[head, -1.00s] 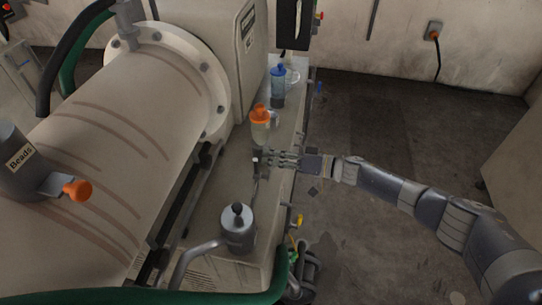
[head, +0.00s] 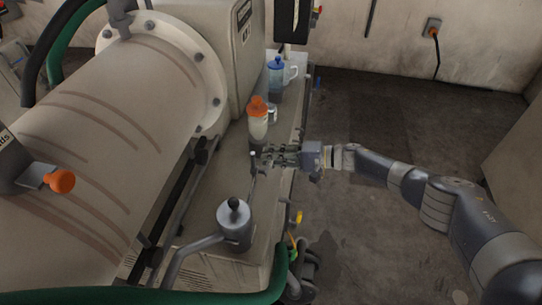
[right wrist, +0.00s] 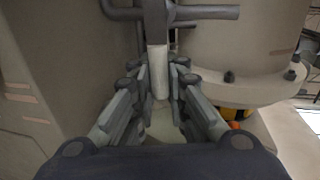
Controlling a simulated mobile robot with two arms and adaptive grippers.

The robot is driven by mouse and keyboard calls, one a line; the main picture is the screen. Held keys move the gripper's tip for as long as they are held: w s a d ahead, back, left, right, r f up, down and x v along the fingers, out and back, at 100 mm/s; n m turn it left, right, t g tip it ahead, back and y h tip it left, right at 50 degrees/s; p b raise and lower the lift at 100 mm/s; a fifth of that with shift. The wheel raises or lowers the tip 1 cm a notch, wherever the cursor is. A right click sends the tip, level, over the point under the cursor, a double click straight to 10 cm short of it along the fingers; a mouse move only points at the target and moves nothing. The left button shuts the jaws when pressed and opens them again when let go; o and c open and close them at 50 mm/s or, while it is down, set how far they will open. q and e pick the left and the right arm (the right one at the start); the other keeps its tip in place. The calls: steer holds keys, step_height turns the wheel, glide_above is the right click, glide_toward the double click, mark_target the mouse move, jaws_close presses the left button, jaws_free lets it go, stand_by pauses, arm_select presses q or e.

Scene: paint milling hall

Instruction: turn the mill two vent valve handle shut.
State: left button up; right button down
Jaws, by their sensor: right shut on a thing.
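The vent valve handle (head: 252,168) is a thin grey lever with a pale end. It stands beside the grey cylindrical pot with a black knob (head: 235,222), on the ledge along the mill. My right gripper (head: 264,158) reaches in from the right and is shut on the handle's end. In the right wrist view the fingers (right wrist: 160,90) close around the pale grip (right wrist: 158,70), whose grey shaft runs toward the top of the picture. The handle's pivot is hard to make out in the head view. My left gripper is not in view.
An orange-capped bottle (head: 258,122) and a blue-capped bottle (head: 276,75) stand on the ledge just beyond my gripper. The large mill drum (head: 120,130) is to the left. A green hose (head: 190,296) crosses the front. The floor at right is clear.

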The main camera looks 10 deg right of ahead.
steer(key=shift+d+f, duration=0.15)
steer(key=shift+d, duration=0.05)
stand_by(0.4)
steer(key=c, duration=1.6)
jaws_free()
steer(key=shift+d, duration=0.1)
steer(key=v, duration=1.2)
